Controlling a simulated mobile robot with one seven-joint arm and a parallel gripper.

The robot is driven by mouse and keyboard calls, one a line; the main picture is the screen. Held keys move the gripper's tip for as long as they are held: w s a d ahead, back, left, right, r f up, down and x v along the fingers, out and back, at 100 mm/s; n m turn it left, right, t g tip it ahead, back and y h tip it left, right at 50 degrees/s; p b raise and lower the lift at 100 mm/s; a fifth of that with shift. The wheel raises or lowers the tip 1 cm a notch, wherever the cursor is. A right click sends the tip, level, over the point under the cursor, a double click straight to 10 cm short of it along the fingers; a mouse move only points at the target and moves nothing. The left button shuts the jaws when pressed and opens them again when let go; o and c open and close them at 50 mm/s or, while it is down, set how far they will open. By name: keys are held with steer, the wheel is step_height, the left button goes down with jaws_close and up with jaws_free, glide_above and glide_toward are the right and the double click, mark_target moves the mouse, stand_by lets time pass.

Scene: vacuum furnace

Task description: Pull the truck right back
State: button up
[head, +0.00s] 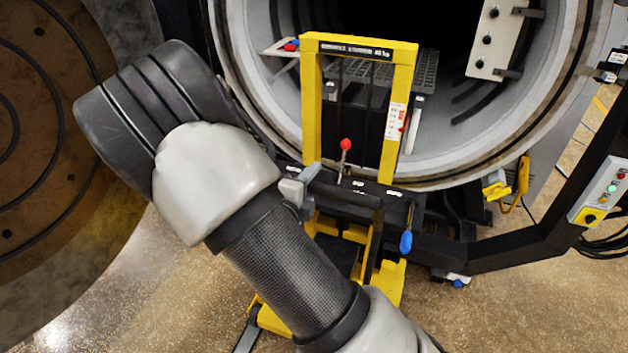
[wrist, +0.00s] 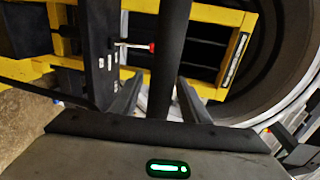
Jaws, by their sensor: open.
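The truck (head: 402,75) is a yellow frame on a yellow base, standing upright in front of the round furnace mouth. Its black push bar (head: 350,197) runs across the near side. My gripper (head: 302,183) is at the left end of this bar, with its fingers open. In the wrist view the black bar (wrist: 171,55) passes between the two fingers of my gripper (wrist: 157,95). I cannot tell whether either finger touches it. A red-knobbed lever (head: 346,145) stands behind the bar, and a blue grip (head: 406,242) hangs at its right. My arm hides part of the truck's lower left.
The furnace (head: 540,135) is open, with a dark grid (head: 425,75) inside. Its round door (head: 60,180) stands open at the left. A black frame (head: 535,247) with a button box (head: 604,192) is at the right. Speckled floor (head: 540,310) is clear at the near right.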

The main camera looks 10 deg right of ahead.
steer(key=shift+w+d+f, duration=0.15)
steer(key=shift+w+d, duration=0.25)
steer(key=shift+w, duration=0.15)
jaws_close()
steer(key=shift+a, duration=0.15)
